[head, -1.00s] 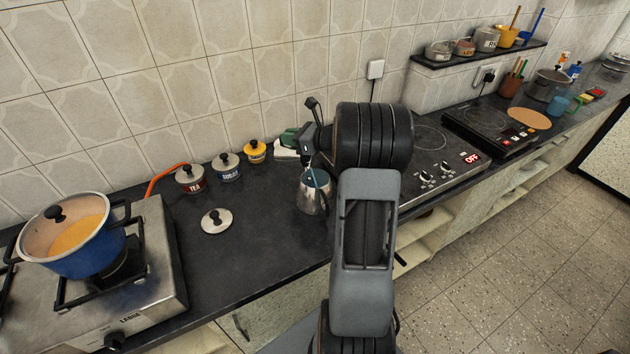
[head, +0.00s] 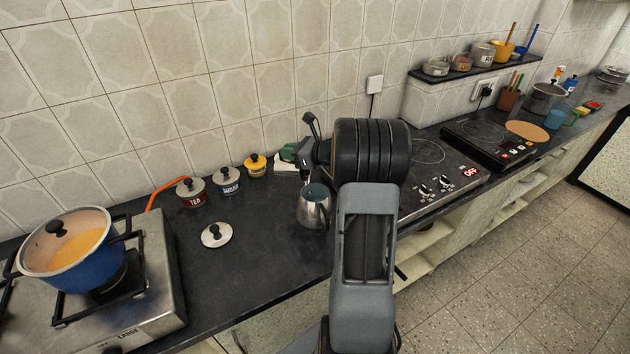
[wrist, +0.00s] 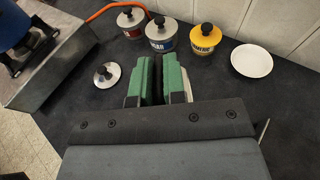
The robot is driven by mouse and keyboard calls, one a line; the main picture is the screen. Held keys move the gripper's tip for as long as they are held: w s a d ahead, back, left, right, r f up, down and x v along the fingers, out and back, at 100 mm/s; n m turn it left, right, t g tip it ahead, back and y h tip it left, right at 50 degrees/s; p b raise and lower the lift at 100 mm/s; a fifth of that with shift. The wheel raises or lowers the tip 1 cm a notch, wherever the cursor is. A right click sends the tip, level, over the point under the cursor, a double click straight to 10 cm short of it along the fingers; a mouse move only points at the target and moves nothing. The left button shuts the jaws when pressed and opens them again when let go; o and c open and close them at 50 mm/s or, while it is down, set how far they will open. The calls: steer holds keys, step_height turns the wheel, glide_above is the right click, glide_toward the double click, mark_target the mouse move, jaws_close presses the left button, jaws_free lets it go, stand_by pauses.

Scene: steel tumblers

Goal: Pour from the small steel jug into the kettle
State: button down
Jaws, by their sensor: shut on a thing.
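The kettle (head: 316,212) is a steel vessel standing upright on the dark counter, with blue-green showing at its top. My gripper (head: 289,152) is above it and slightly to the left, partly behind my wrist. Its green fingers (wrist: 159,80) point toward the canisters in the wrist view, with a gap between them. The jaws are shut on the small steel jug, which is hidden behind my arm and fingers. I cannot make out its tilt or contents. No stream shows between my gripper and the kettle.
A loose steel lid (head: 216,234) lies left of the kettle. A blue pot (head: 75,260) sits on the left stove; a hob (head: 437,188) is right.

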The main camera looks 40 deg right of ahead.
steer(key=shift+w+a+g, duration=0.4)
steer(key=shift+w, duration=0.3)
steer(key=shift+w+f, duration=0.1)
steer(key=shift+f, duration=0.2)
steer(key=shift+w+a+f+g+h+p, duration=0.1)
steer(key=shift+w+a+g+h+p, duration=0.3)
steer(key=shift+p, duration=0.8)
steer(key=shift+w+f+g+h+p, duration=0.25)
steer(key=shift+f+g+h+p, duration=0.25)
steer(key=shift+p, duration=0.75)
steer(key=w+a+f+g+h+p, duration=0.2)
steer(key=w+f+g, duration=0.2)
steer(key=f+g, duration=0.1)
steer(key=w+a+f+g+h+p, duration=0.2)
steer(key=w+f+g+h+p, duration=0.1)
steer(key=f+g, duration=0.2)
steer(key=shift+w+a+f+h, duration=0.3)
steer(key=shift+w+f, duration=0.1)
steer(key=shift+f, duration=0.45)
steer(key=shift+g, duration=0.3)
